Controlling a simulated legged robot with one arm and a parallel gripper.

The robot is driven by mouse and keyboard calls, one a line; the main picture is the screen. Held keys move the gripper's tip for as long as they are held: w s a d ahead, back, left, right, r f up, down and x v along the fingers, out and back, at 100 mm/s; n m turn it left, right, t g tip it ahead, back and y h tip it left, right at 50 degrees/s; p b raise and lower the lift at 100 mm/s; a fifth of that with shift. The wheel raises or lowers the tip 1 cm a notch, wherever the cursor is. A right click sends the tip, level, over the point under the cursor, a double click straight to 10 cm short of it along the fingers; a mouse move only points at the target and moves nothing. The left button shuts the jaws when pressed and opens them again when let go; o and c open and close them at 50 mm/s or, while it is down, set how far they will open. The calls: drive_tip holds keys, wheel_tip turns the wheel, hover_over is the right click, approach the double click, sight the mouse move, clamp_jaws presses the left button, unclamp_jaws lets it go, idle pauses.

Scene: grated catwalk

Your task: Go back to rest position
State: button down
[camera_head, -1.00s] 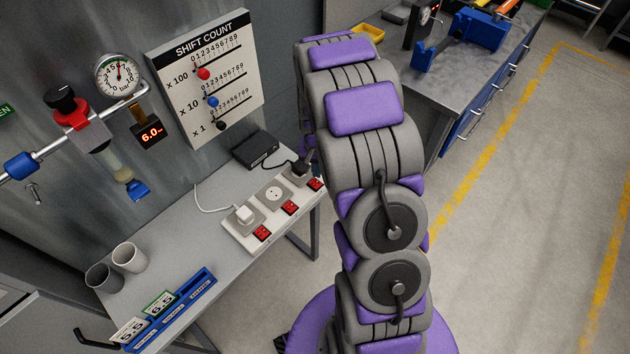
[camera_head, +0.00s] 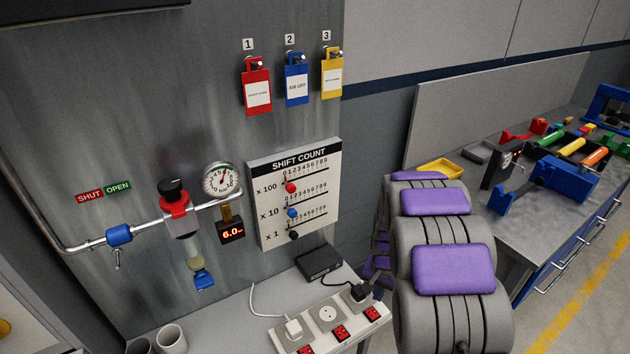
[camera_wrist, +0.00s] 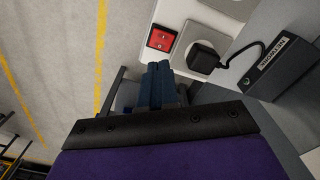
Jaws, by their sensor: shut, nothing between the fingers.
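My gripper (camera_wrist: 159,68) shows in the wrist view with its two blue fingers together and nothing between them. It points toward the edge of the white power strip (camera_wrist: 220,8), close to a red switch (camera_wrist: 160,39) and a black plug (camera_wrist: 203,57). I cannot tell whether the fingers touch the strip. In the head view my purple and grey arm stands at the right of the power strip (camera_head: 310,327) and hides most of my gripper. The black plug (camera_head: 361,292) sits in the strip's right socket there.
A black box (camera_head: 318,262) sits behind the strip. The shift count board (camera_head: 268,215), gauge (camera_head: 221,180) and pipe (camera_head: 85,245) are on the wall. Cups (camera_head: 170,338) stand at lower left. A workbench (camera_head: 520,235) with a blue vise (camera_head: 550,185) is at right.

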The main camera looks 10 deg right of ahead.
drive_tip(key=s+a+r+n, duration=0.2)
drive_tip(key=s+a+r, duration=0.45)
drive_tip(key=r, duration=0.35)
drive_tip(key=s+a+r+n, duration=0.2)
drive_tip(key=s+r, duration=0.1)
drive_tip(key=s, duration=0.5)
drive_tip(key=s+a+r+n+g, duration=0.1)
drive_tip(key=s+a+r+n, duration=0.1)
drive_tip(key=s, duration=0.7)
drive_tip(key=s+a+r+n, duration=0.2)
drive_tip(key=s+r, duration=0.3)
drive_tip(key=s, duration=0.3)
drive_tip(key=shift+s+a+r+g, duration=0.25)
drive_tip(key=shift+s+a+g, duration=0.15)
drive_tip(key=shift+a, duration=0.45)
